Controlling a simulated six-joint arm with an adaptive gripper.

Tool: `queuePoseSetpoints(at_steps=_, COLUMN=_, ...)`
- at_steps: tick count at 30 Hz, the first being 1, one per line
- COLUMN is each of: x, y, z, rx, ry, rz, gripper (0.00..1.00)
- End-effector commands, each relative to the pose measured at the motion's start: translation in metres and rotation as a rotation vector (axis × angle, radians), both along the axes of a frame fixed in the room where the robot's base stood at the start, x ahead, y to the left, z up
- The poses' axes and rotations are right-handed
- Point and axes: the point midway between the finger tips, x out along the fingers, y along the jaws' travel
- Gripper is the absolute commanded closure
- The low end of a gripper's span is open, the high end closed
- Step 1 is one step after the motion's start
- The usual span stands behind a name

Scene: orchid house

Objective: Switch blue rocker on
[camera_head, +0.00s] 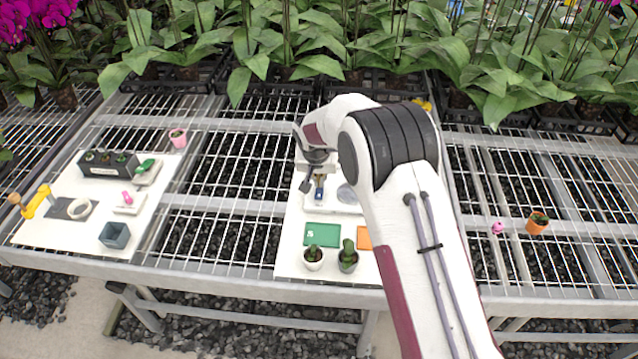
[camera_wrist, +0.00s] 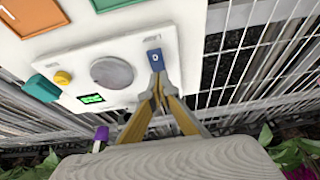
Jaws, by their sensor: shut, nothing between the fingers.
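The blue rocker (camera_wrist: 154,59) sits on a white panel (camera_wrist: 139,50) and carries a small pale mark. It also shows in the head view (camera_head: 319,194), just below my gripper (camera_head: 319,179). In the wrist view my gripper (camera_wrist: 158,84) is shut and empty, its yellowish fingers together. Its tips are at the near end of the rocker and overlap it in the picture; I cannot tell whether they touch it. Which way the rocker is tilted is too small to tell.
The panel also has a grey disc (camera_wrist: 112,73), a yellow knob (camera_wrist: 63,78) and a lit green display (camera_wrist: 91,98). Green (camera_head: 322,235) and orange (camera_head: 364,238) cards and two potted plants (camera_head: 313,259) (camera_head: 348,257) stand nearer the front edge. Open wire bench lies left.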

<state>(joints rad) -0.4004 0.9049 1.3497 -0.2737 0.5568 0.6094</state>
Motion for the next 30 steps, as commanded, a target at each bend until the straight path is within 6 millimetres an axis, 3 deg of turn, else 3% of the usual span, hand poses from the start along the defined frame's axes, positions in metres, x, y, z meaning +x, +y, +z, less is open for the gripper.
queuePoseSetpoints(at_steps=18, x=-0.008, y=0.0, z=0.092, rx=0.001, ry=-0.003, rz=0.0, gripper=1.0)
queuePoseSetpoints(at_steps=24, x=-0.011, y=0.0, z=0.113, rx=0.001, ry=-0.003, rz=0.0, gripper=1.0)
queuePoseSetpoints(at_steps=30, x=-0.013, y=0.0, z=0.121, rx=0.0, ry=0.0, rz=0.0, gripper=1.0)
